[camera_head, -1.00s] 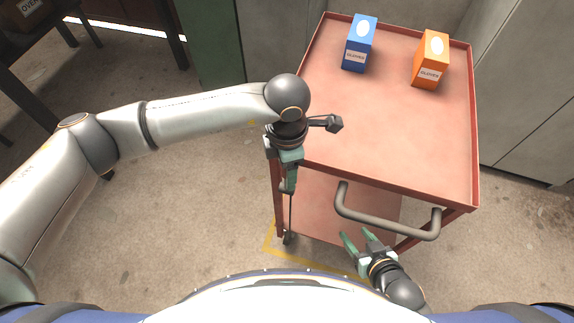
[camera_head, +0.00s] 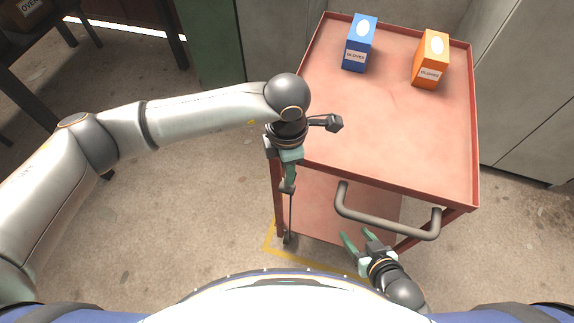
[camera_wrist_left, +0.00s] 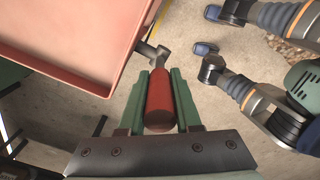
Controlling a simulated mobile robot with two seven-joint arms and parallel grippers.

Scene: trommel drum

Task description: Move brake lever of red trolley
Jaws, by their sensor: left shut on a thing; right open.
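The red trolley (camera_head: 400,130) stands ahead of me, its grey push handle (camera_head: 388,226) on the near side. My left gripper (camera_head: 289,184) points down at the trolley's near left corner. In the left wrist view its green fingers (camera_wrist_left: 160,85) are shut on the red grip of the brake lever (camera_wrist_left: 160,100), one finger on each side. A grey end piece of the lever (camera_wrist_left: 152,52) shows beyond the grip. In the head view the gripper hides the red grip. My right gripper (camera_head: 357,237) is open and empty, below the push handle.
A blue glove box (camera_head: 359,52) and an orange glove box (camera_head: 430,65) stand on the trolley's top tray. Grey cabinets (camera_head: 535,110) are close on the right. A yellow line (camera_head: 310,260) marks the floor under the trolley. The floor left of the trolley is open.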

